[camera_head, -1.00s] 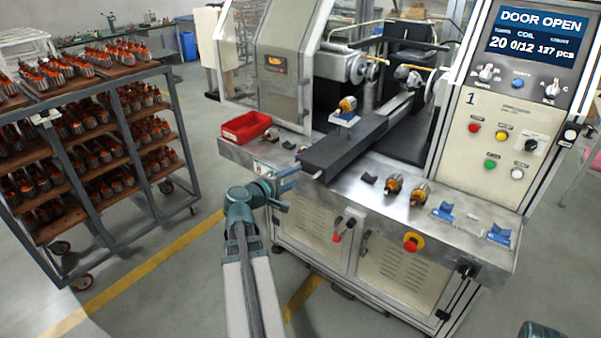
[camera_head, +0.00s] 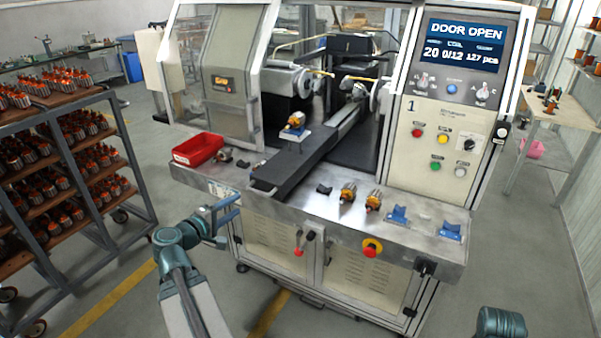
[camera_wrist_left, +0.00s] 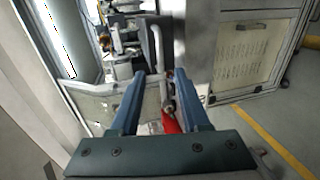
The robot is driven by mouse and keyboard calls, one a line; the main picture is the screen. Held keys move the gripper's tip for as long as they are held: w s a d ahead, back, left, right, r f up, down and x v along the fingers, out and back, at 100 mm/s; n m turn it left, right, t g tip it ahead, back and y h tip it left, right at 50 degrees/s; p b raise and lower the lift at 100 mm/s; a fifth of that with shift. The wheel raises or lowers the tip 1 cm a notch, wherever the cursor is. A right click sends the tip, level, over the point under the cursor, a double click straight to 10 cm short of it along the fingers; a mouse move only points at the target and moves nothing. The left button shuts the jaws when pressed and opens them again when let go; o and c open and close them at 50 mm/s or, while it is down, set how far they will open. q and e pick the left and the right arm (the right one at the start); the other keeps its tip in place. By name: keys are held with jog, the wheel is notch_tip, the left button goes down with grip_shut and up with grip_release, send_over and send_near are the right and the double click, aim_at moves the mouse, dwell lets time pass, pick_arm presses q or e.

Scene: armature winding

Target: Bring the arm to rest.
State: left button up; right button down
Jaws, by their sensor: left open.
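My left gripper (camera_head: 229,207) is open and empty in front of the winding machine's left front edge, low and just outside the metal worktop (camera_head: 315,203). In the left wrist view its two blue fingers (camera_wrist_left: 157,92) stand apart. The red tray (camera_wrist_left: 172,122) shows behind and between them there. My left arm reaches in from the bottom of the head view. A teal part of my right arm shows at the bottom right corner, but its gripper is not visible.
The red tray (camera_head: 198,149), an armature on a stand (camera_head: 295,131) and two armatures (camera_head: 348,192) (camera_head: 374,200) are on the worktop. Blue holders (camera_head: 397,215) stand at right. A loaded rack (camera_head: 95,205) is at left. Floor between rack and machine is clear.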

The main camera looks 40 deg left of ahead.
pick_arm(q)
jog(key=w+d+f+m+g+h, duration=0.3)
jog(key=w+d+f+m, duration=0.15)
jog(key=d, duration=0.55)
jog(key=w+d+f+m+g+h, duration=0.25)
jog(key=w+d, duration=0.25)
jog(key=d, duration=0.5)
jog(key=w+d+f+m+g+h, duration=0.3)
jog(key=w+d+f+m, duration=0.15)
jog(key=d, duration=0.55)
jog(key=s+d+f+m+g+y, duration=0.2)
jog(key=d+m, duration=0.2)
jog(key=d, duration=0.4)
jog(key=s+d+f+m+g+y, duration=0.1)
jog(key=s+d+m+g+y, duration=0.1)
jog(key=d, duration=0.7)
jog(key=s+d+f+m+g+y, duration=0.2)
jog(key=s+d+m+g, duration=0.1)
jog(key=d+m, duration=0.4)
jog(key=shift+s+d+f, duration=0.3)
jog(key=shift+d+f, duration=0.05)
jog(key=shift+d, duration=0.35)
